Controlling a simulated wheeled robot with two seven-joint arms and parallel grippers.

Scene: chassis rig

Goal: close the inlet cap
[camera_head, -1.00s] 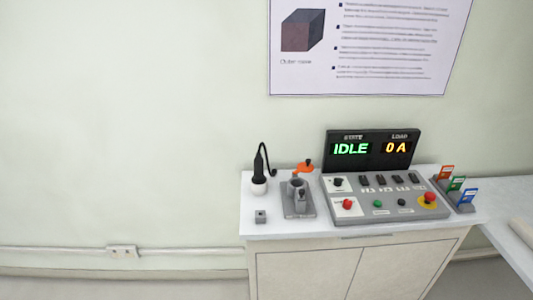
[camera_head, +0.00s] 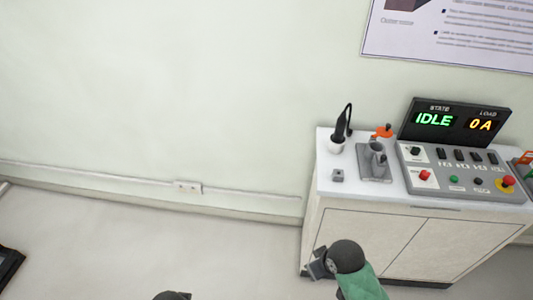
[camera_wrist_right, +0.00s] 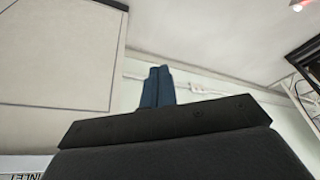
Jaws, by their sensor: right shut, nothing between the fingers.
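The inlet is a grey upright fitting (camera_head: 377,160) on a grey base plate on the cabinet top. An orange cap (camera_head: 383,131) with a dark knob stands at the back of the fitting, off its mouth, so it looks open. My right gripper (camera_head: 318,266) is low in front of the cabinet doors, below the top and well apart from the inlet. In the right wrist view its blue fingers (camera_wrist_right: 158,86) are together with nothing between them.
A black plug with a cable (camera_head: 338,133) stands in a white holder left of the inlet. A small grey block (camera_head: 337,175) lies in front of it. A control panel (camera_head: 460,170) and IDLE display (camera_head: 455,122) stand to the right.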

